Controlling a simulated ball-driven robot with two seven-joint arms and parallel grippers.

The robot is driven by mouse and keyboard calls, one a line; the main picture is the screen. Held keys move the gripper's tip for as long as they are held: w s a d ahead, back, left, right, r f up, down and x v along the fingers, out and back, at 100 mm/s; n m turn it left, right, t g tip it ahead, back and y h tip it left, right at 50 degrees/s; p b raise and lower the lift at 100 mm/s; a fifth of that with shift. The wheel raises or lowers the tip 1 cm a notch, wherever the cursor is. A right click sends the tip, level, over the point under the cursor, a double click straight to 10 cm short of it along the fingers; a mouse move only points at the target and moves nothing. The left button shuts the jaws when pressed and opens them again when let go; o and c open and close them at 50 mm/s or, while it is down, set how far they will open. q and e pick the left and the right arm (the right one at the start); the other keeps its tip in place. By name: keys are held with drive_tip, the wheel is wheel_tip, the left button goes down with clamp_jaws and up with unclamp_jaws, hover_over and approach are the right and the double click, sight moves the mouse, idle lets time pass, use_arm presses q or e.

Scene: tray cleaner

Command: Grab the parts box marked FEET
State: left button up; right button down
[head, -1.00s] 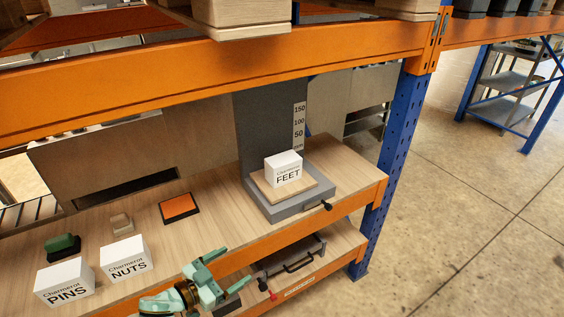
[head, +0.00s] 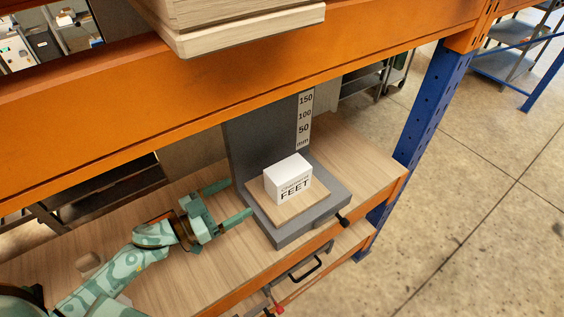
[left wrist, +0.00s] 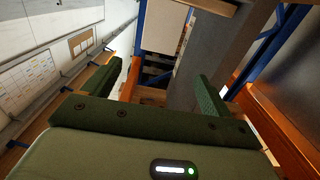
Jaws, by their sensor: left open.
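The white parts box marked FEET (head: 287,179) sits upright on a wooden plate on the grey measuring stand (head: 290,235), on the wooden shelf. My left gripper (head: 234,200) is open and empty, to the left of the stand, with its two fingers spread and pointing right toward the box. A clear gap lies between the fingertips and the box. In the left wrist view the spread fingers (left wrist: 155,85) show with nothing between them, and I cannot make out the box there. My right gripper is not in view.
The stand's grey upright with a millimetre scale (head: 304,120) rises behind the box. An orange shelf beam (head: 220,82) crosses above, and a blue post (head: 430,110) stands at the right. A small wooden block (head: 88,264) lies at the lower left, partly hidden by my arm.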

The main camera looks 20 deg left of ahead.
sight(287, 169)
use_arm(q)
drive_tip(key=x, duration=0.5)
drive_tip(key=shift+s+d+r, duration=0.1)
drive_tip(key=shift+d+r, duration=0.05)
drive_tip(key=shift+r, duration=0.1)
drive_tip(key=x, duration=0.5)
drive_tip(key=shift+f, duration=0.15)
drive_tip(key=shift+w+d, duration=0.35)
drive_tip(key=shift+w, duration=0.15)
drive_tip(key=b+x, duration=0.1)
drive_tip(key=x, duration=0.4)
drive_tip(key=shift+r, duration=0.2)
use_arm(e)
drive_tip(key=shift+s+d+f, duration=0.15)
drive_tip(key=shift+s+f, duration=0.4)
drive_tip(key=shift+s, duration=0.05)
use_arm(q)
drive_tip(key=shift+s+a, duration=0.1)
drive_tip(key=shift+c, duration=0.4)
drive_tip(key=c, duration=1)
drive_tip(key=shift+c, duration=1)
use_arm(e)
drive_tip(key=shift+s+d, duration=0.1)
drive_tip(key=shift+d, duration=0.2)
